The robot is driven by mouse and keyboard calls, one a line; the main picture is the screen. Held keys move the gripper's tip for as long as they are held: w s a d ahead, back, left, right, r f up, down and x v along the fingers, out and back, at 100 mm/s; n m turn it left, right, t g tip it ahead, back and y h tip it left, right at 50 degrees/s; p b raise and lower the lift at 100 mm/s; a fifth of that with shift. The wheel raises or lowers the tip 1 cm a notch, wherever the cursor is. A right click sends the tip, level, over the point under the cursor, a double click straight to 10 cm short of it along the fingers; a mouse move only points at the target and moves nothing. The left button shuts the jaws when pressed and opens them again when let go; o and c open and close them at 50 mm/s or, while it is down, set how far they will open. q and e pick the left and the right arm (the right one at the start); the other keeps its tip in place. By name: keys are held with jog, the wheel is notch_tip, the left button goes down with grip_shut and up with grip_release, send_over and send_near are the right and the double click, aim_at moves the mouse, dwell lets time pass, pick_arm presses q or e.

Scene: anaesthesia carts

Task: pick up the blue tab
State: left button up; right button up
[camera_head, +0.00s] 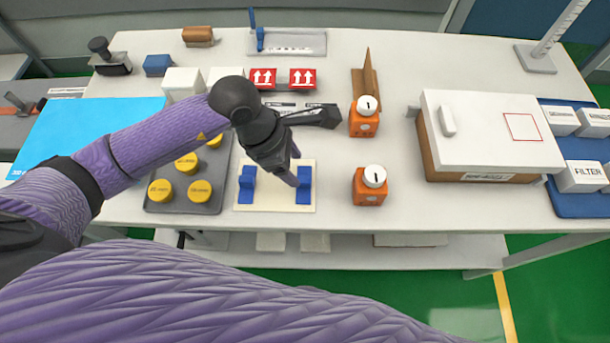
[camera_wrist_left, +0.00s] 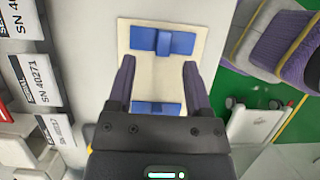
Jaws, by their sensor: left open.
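Two blue tabs stand on a cream board near the table's front edge, the left tab (camera_head: 247,185) and the right tab (camera_head: 304,187). My left gripper (camera_head: 293,175) is over the board, close to the right tab and partly in front of it. In the left wrist view, one tab (camera_wrist_left: 164,42) lies ahead of the open fingers (camera_wrist_left: 158,75), with nothing between them. The other tab (camera_wrist_left: 156,107) shows between the fingers near the gripper body, which partly hides it. My right gripper is out of view.
A grey tray (camera_head: 198,207) with yellow-capped vials stands left of the board. Orange bottles with white caps (camera_head: 370,185) stand to the right, by a large white-lidded box (camera_head: 487,128). Red-labelled boxes (camera_head: 302,79) are behind.

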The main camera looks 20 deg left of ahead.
aim_at(303, 179)
pick_arm(q)
jog(key=x, duration=0.2)
jog(key=b+x, duration=0.1)
jog(key=x, duration=0.1)
jog(key=shift+s+d+f, duration=0.15)
jog(key=shift+s+d, duration=0.05)
grip_shut()
jog(key=shift+r, duration=0.2)
